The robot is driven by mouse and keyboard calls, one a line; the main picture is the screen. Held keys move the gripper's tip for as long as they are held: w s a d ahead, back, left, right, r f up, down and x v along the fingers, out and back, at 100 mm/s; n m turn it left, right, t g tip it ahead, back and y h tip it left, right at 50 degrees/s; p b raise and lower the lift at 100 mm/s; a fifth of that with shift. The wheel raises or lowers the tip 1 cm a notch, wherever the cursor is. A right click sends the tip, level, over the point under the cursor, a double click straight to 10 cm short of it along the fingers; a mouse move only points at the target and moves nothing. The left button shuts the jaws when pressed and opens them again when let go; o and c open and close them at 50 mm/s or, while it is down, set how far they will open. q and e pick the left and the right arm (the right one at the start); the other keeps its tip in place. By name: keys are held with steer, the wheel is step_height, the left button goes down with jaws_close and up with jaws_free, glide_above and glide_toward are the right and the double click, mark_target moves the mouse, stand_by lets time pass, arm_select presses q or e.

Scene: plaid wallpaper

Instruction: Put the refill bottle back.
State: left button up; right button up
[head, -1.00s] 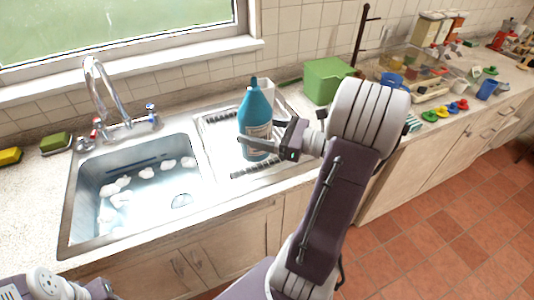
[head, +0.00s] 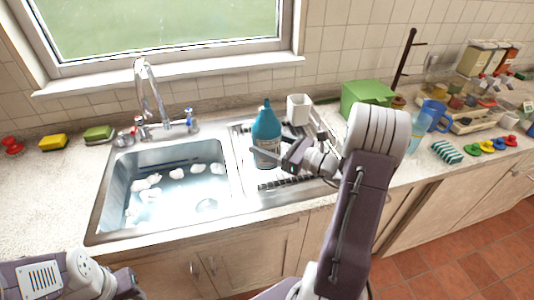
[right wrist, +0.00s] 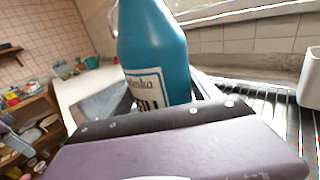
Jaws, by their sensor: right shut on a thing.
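The blue refill bottle (head: 267,130), with a pale label, is upright over the drainboard (head: 245,130) to the right of the sink basin. My right gripper (head: 268,160) is shut on its lower part from the right. In the right wrist view the bottle (right wrist: 152,45) stands between the fingers, with its base hidden behind the gripper. I cannot tell whether the base touches the drainboard. My left arm shows at the lower left of the head view, but its fingers do not show.
The sink (head: 170,190) holds white foam clumps. A white cup (head: 299,108) stands behind and right of the bottle. A green box (head: 366,97) is farther right. Sponges (head: 53,142) lie left of the faucet (head: 150,95). The left counter is mostly clear.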

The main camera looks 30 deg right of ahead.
step_height(320, 180, down, 4)
steer(key=shift+r+b, duration=0.1)
steer(key=shift+b, duration=0.2)
steer(key=shift+f, duration=0.2)
steer(key=o, duration=1.8)
steer(key=shift+f, duration=0.1)
steer(key=shift+r, duration=0.3)
steer(key=v, duration=1.2)
steer(key=shift+b, duration=0.3)
